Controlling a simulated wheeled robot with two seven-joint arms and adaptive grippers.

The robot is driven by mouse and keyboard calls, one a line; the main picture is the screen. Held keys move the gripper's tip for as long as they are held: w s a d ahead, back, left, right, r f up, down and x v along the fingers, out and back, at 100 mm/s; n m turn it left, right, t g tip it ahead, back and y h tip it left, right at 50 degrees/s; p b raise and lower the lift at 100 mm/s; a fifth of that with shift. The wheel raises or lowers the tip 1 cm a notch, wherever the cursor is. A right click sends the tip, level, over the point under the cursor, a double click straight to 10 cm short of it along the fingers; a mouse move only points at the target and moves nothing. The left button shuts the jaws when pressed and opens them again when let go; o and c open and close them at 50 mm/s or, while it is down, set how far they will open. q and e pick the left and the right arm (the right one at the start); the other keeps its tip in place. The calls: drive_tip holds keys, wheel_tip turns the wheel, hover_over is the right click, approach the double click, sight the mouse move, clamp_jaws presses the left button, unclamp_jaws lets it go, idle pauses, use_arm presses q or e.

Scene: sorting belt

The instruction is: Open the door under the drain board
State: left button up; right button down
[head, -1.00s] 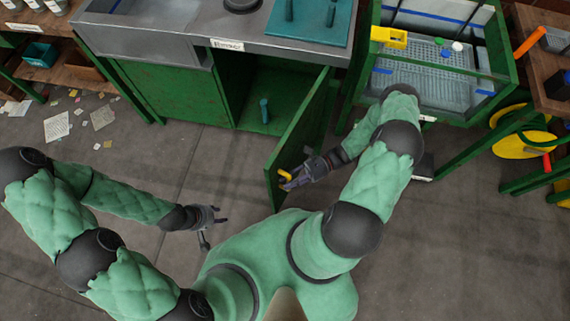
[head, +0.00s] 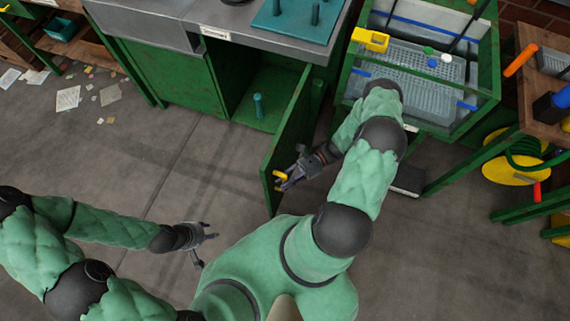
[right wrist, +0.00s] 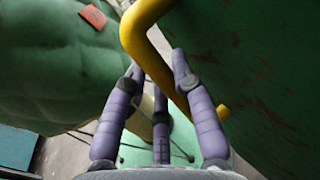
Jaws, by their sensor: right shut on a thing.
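The green door (head: 289,140) under the teal drain board (head: 297,20) stands swung well out from the cabinet. The opening beside it shows a green floor and a small teal upright object (head: 258,106). The door has a yellow bar handle (head: 278,182) near its free edge. My right gripper (head: 287,181) is at this handle. In the right wrist view its purple fingers (right wrist: 158,72) are around the yellow handle (right wrist: 156,55), which partly hides behind them. My left gripper (head: 207,246) is empty with spread fingers, over the bare floor left of the door.
A green-framed wash bin (head: 487,101) with a yellow object (head: 370,39) on its rim stands right of the door. A wooden bench (head: 545,110) is at far right. Papers (head: 68,98) litter the left floor. The floor before the cabinet is clear.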

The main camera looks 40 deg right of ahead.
drive_tip(key=c, duration=1.3)
unclamp_jaws()
drive_tip(key=shift+o, duration=0.2)
drive_tip(key=d, duration=1.2)
